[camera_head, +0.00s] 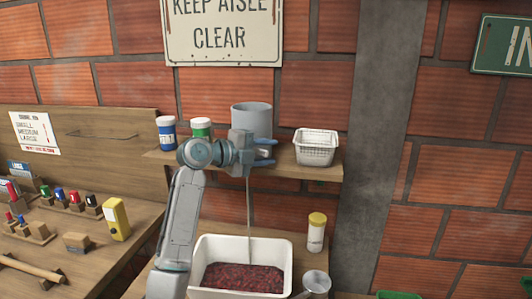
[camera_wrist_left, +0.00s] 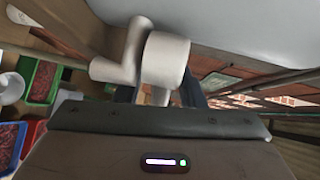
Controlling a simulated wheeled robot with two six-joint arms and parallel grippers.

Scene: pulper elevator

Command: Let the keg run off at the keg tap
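The grey-blue keg (camera_head: 252,118) stands upright on the wooden wall shelf. My left gripper (camera_head: 265,152) is in front of its lower part, fingers pointing right and visibly apart. In the left wrist view a pale tap with a lever (camera_wrist_left: 165,58) is just beyond the gripper (camera_wrist_left: 160,95), whose dark fingers show on either side of it. I cannot tell whether they touch it. A thin pale stream (camera_head: 249,210) drops from below the gripper into a white tub (camera_head: 202,250) holding dark red contents. The gripper hides the tap in the head view. My right gripper is not in view.
A yellow-lidded bottle (camera_head: 316,232) and a metal cup (camera_head: 316,282) are beside the tub. A cluttered bench (camera_head: 60,225) is at left.

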